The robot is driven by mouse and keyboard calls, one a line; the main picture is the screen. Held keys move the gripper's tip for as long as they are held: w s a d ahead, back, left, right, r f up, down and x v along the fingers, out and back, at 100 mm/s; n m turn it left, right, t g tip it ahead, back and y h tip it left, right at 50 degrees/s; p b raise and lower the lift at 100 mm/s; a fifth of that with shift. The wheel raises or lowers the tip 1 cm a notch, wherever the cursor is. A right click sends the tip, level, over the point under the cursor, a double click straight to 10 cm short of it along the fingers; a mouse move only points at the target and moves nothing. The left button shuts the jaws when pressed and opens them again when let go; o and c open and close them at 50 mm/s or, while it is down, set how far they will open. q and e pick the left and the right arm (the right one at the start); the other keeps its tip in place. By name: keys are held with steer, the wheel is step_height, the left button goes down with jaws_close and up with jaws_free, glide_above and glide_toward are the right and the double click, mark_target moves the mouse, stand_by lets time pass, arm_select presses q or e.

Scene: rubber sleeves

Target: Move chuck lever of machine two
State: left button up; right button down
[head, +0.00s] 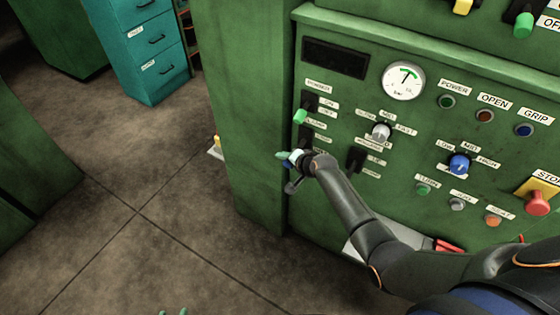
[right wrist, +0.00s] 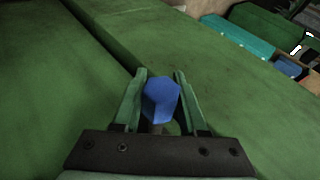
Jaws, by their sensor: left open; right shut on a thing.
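The machine's green control panel (head: 330,213) fills the right of the head view. My right gripper (head: 285,157) is at the panel's left edge, below a lever with a green handle (head: 299,117). In the right wrist view, my right gripper (right wrist: 160,95) has its two green fingers on either side of a blue lever handle (right wrist: 161,98) and is shut on it. The lever's base is mostly hidden by the gripper and wrist in the head view. I cannot read a chuck label. My left gripper (head: 173,311) shows only its green fingertips at the bottom edge, open and away from the panel.
The panel also carries a pressure gauge (head: 404,81), a blue knob (head: 459,165), several buttons and a red stop button (head: 537,203). A teal drawer cabinet (head: 152,52) stands at the back left.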

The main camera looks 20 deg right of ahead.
steer(key=f+t+b, duration=0.1)
steer(key=w+d+f+n+t+h+b, duration=0.1)
steer(key=f+n+t+h+b, duration=0.1)
steer(key=b, duration=0.1)
steer(key=shift+w+d+f, duration=0.1)
steer(key=shift+w+d, duration=0.05)
steer(key=shift+d, duration=0.1)
steer(key=shift+h, duration=0.3)
stand_by(0.3)
steer(key=shift+c, duration=2.3)
jaws_free()
